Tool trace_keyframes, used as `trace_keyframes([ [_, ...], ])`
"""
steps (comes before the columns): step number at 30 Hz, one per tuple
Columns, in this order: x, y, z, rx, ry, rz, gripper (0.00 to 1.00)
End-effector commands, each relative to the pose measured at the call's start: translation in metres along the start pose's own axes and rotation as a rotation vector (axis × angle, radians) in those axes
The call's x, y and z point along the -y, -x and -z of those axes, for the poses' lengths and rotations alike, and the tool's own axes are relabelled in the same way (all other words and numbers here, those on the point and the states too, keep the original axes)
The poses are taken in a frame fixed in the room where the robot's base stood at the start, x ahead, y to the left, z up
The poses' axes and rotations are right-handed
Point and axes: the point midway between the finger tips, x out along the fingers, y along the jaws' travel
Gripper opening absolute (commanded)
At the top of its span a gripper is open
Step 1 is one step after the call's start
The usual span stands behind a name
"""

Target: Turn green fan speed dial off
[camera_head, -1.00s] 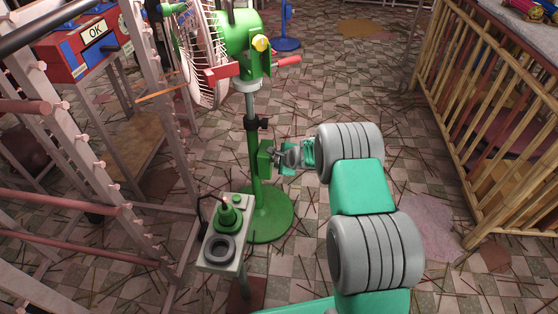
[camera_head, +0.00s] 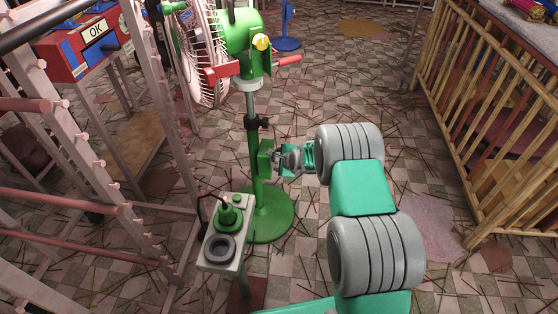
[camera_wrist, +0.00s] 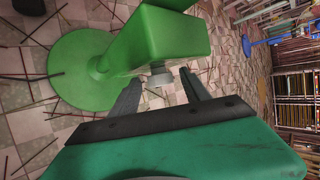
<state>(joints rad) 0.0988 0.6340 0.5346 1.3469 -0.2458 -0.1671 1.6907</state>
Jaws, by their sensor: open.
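The green fan (camera_head: 237,40) stands on a green pole with a round green base (camera_head: 268,216). A green control box (camera_head: 265,158) is fixed partway up the pole, and it fills the upper middle of the wrist view (camera_wrist: 172,40). A small pale grey dial (camera_wrist: 160,79) sticks out of the box's face toward my gripper. My gripper (camera_wrist: 157,86) is open, its two fingers on either side of the dial. I cannot tell whether either finger touches it. In the head view my gripper (camera_head: 280,158) is beside the box's right face, and the dial is hard to make out.
A small stand (camera_head: 222,262) with a green bottle-like object (camera_head: 228,217) and a grey ring (camera_head: 219,250) is left of the fan base. A wooden rack (camera_head: 150,130) stands left, a bamboo rack (camera_head: 500,130) right. Incense sticks litter the tiled floor.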

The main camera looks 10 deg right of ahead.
Motion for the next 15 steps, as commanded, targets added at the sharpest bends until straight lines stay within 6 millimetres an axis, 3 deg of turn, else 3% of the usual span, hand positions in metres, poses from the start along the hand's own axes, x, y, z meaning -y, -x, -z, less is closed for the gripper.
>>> trace_keyframes([
  [7,0.003,0.01,-0.001,0.0,0.0,0.001,0.55],
  [15,0.003,0.065,-0.001,-0.001,-0.001,0.0,0.55],
])
